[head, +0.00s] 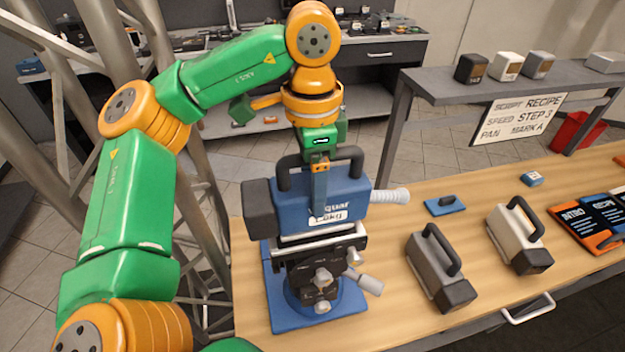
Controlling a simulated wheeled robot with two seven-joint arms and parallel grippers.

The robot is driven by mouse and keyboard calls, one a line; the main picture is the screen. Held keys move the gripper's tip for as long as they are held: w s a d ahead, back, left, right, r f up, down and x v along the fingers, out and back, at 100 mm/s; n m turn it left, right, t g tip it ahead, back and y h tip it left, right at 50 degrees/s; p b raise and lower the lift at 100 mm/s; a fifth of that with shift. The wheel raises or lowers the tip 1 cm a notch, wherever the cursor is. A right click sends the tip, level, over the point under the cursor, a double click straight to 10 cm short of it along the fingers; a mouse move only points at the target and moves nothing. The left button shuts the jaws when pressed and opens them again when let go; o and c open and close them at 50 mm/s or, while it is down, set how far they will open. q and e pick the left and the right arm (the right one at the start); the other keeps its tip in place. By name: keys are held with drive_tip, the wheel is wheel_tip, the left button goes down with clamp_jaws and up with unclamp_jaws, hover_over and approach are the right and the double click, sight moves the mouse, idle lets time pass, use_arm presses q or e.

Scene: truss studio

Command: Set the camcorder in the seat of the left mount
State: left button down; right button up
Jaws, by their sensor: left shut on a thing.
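A blue camcorder (347,192) with a dark lens end on the left, a black top handle and a white label is upright over the left mount (315,272). The mount is a dark head with grey knobs on a blue base plate (347,300). My left gripper (320,185) comes down from above and is shut on the camcorder at its handle; the finger hides part of the label. The camcorder's underside is very close to the mount's top, and I cannot tell whether they touch. The seat is mostly hidden under the camcorder. My right gripper is not in view.
A grey camcorder (430,267) and a white camcorder (512,237) stand to the right on the wooden table (400,318). A small blue plate (445,206) lies behind them. A raised shelf (500,88) with a sign (520,117) stands at the back right. Metal truss rises at left.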

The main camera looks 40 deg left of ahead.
use_arm(q)
drive_tip(key=shift+f+b, duration=0.5)
drive_tip(key=shift+f, duration=0.05)
idle(0.7)
drive_tip(key=shift+c, duration=0.7)
unclamp_jaws()
drive_tip(key=shift+o, duration=0.7)
drive_tip(key=shift+s+d, duration=0.1)
drive_tip(key=shift+s, duration=0.05)
wheel_tip(320, 180, up, 7)
drive_tip(key=p, duration=0.2)
drive_tip(key=shift+f+p, duration=0.2)
drive_tip(key=shift+p, duration=0.2)
drive_tip(key=shift+r, duration=0.35)
drive_tip(key=shift+s, duration=0.1)
